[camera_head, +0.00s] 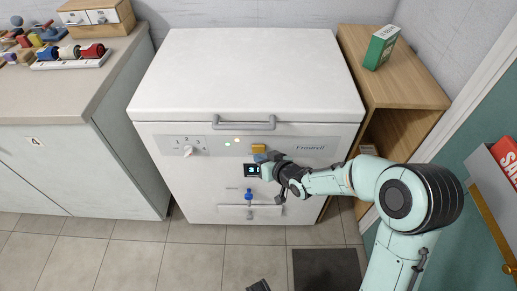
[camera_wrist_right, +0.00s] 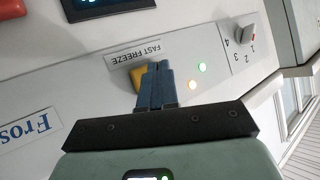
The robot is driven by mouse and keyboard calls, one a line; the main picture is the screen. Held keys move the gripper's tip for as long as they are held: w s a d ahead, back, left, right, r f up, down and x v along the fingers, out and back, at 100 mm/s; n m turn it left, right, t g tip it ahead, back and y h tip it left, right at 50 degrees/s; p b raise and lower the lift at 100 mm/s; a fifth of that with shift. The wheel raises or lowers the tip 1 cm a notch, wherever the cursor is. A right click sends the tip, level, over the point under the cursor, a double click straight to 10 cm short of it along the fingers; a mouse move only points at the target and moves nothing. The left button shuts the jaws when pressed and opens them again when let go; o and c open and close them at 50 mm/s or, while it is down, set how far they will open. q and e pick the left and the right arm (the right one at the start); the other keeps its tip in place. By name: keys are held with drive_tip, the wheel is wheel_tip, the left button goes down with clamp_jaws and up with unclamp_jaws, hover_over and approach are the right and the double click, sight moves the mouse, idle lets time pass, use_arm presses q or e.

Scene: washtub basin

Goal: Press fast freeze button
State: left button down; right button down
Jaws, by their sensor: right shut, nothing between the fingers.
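The white chest freezer (camera_head: 200,75) stands in the middle of the head view, lid down. Its yellow fast freeze button (camera_head: 258,148) is on the front control panel, just above my right gripper (camera_head: 262,157). In the right wrist view, the button (camera_wrist_right: 137,76) shows beside the "FAST FREEZE" label (camera_wrist_right: 135,55), partly hidden behind the blue fingertips. My right gripper (camera_wrist_right: 155,72) is shut and empty, its tips at the button's face. I cannot tell whether they touch it or whether it is pressed in.
A dial (camera_head: 188,151) and small lit lamps (camera_head: 226,142) sit left of the button; a dark display (camera_head: 252,171) is below it. The lid handle (camera_head: 244,123) juts out above. A wooden shelf (camera_head: 405,85) stands right, a counter (camera_head: 100,70) left.

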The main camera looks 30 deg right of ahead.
use_arm(q)
drive_tip(key=shift+f+b, duration=0.6)
drive_tip(key=shift+f, duration=0.1)
use_arm(e)
drive_tip(key=s+a, duration=0.3)
drive_tip(key=s, duration=0.2)
